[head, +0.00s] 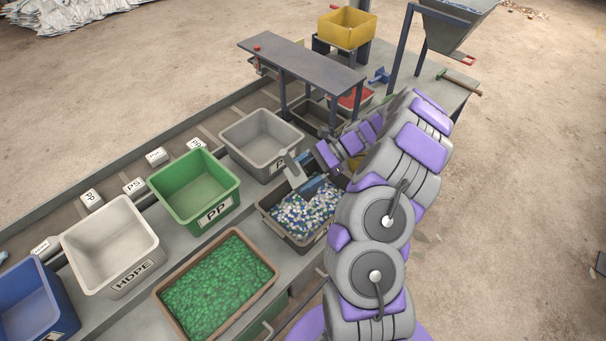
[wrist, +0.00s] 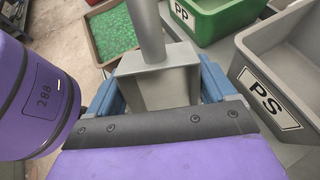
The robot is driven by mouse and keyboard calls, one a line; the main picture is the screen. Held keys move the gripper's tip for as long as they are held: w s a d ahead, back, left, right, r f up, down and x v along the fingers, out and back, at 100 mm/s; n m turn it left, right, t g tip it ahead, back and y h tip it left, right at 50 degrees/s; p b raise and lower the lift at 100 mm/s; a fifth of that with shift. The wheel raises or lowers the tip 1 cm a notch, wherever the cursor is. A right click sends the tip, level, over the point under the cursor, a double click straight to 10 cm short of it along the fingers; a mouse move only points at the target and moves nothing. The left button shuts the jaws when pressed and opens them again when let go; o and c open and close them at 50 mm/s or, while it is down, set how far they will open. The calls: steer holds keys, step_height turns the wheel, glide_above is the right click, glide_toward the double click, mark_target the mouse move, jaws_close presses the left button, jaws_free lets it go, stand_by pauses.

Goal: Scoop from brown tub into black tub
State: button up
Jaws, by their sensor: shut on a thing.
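The brown tub (head: 168,307) stands at the front of the bench, filled with green pellets (head: 218,285); it also shows at the top of the wrist view (wrist: 88,38). A dark tub (head: 275,226), seemingly the black one, holds mixed white and blue pieces (head: 302,212) and stands to the right of and behind the brown tub. My gripper (head: 308,182) is over the back of this dark tub. Its blue fingers are shut on a grey scoop (head: 293,170), whose block and rod fill the middle of the wrist view (wrist: 155,80). Whether the scoop holds anything cannot be told.
A green PP bin (head: 193,184), a grey PS bin (head: 258,140), a white HDPE bin (head: 108,242) and a blue bin (head: 30,302) line the bench. A raised shelf (head: 300,64) stands behind. A hammer (head: 458,82) lies at the back right.

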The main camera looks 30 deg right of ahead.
mark_target(290, 178)
steer(key=shift+a+r+h+p, duration=0.75)
steer(key=shift+h+p, duration=0.15)
steer(key=shift+p, duration=0.9)
steer(key=h+p, duration=0.1)
steer(key=a+h+p, duration=0.1)
steer(key=p, duration=0.1)
steer(key=shift+a+r, duration=0.3)
steer(key=shift+a+h+p, duration=0.25)
steer(key=shift+h+p, duration=0.15)
steer(key=shift+p, duration=0.35)
steer(key=shift+w+a+r+h+p, duration=0.15)
steer(key=shift+h+p, duration=0.25)
steer(key=shift+p, duration=0.4)
steer(key=shift+a+h+p, duration=1.25)
steer(key=shift+h+p, duration=0.65)
steer(key=shift+p, duration=1.2)
steer(key=shift+r+p, duration=0.1)
steer(key=shift+p, duration=0.2)
